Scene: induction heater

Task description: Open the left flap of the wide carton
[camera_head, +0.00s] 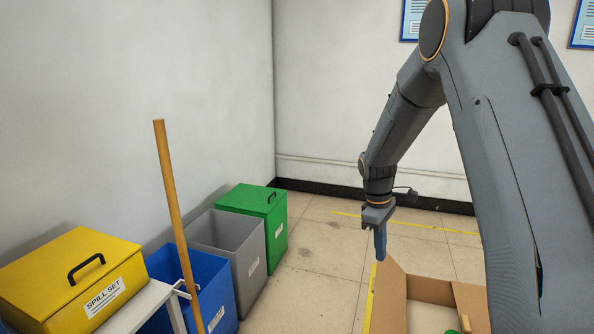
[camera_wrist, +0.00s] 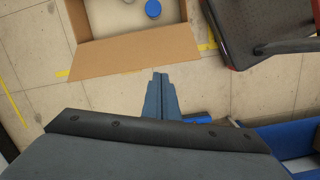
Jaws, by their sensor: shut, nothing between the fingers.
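The wide carton (camera_head: 430,290) stands on the floor at the bottom of the head view, partly cut off by the frame and my arm. Its left flap (camera_head: 391,300) is a tan panel that leans outward from the left wall, away from the opening. In the wrist view, the flap (camera_wrist: 135,52) is the broad panel nearest my gripper, and the carton's inside is visible beyond it. My gripper (camera_head: 380,258) points down, just left of and beyond the flap's far corner. It is shut and empty. In the wrist view, its fingertips (camera_wrist: 160,76) show a small gap from the flap edge.
A blue round item (camera_wrist: 152,8) lies in the carton. Green (camera_head: 250,210), grey (camera_head: 225,245) and blue bins (camera_head: 210,285) line the left wall. A wooden pole (camera_head: 172,200) and a yellow spill box (camera_head: 70,270) stand nearer. Floor behind the carton is clear.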

